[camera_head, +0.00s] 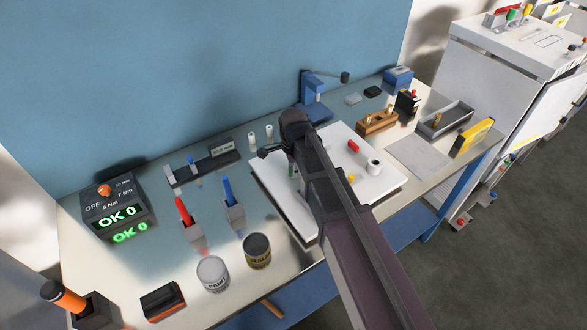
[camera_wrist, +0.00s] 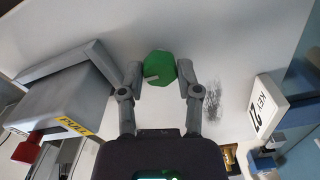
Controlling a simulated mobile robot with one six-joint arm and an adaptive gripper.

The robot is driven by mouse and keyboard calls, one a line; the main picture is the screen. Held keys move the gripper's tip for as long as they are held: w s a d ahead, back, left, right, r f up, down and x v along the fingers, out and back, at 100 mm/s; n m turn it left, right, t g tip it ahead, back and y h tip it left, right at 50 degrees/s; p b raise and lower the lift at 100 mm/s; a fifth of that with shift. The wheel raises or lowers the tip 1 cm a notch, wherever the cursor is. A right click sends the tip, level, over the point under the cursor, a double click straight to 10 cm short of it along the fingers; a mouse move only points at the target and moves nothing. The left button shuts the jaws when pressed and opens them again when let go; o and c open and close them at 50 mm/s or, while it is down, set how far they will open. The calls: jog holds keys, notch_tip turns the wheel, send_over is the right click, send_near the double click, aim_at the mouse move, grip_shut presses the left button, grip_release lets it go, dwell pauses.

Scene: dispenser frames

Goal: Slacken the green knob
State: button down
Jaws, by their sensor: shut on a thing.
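The green knob (camera_wrist: 160,66) is a faceted, rounded knob with a pale mark on its face. It shows in the wrist view against a pale panel. My gripper (camera_wrist: 161,75) has one finger on each side of the knob and is shut on it. In the head view my arm reaches over the white board on the bench, and I cannot clearly make out the knob there, as the arm hides much of that spot.
In the wrist view a grey box (camera_wrist: 62,105) labelled PULL is close on the left, and a KEY 21 tag (camera_wrist: 268,104) is on the right. In the head view, two tins (camera_head: 212,273) and a torque display (camera_head: 118,208) stand left of the white board (camera_head: 384,192).

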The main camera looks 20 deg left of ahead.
jog(key=shift+s, duration=0.1)
jog(key=shift+c, duration=1.5)
grip_release()
jog(key=shift+n, duration=0.4)
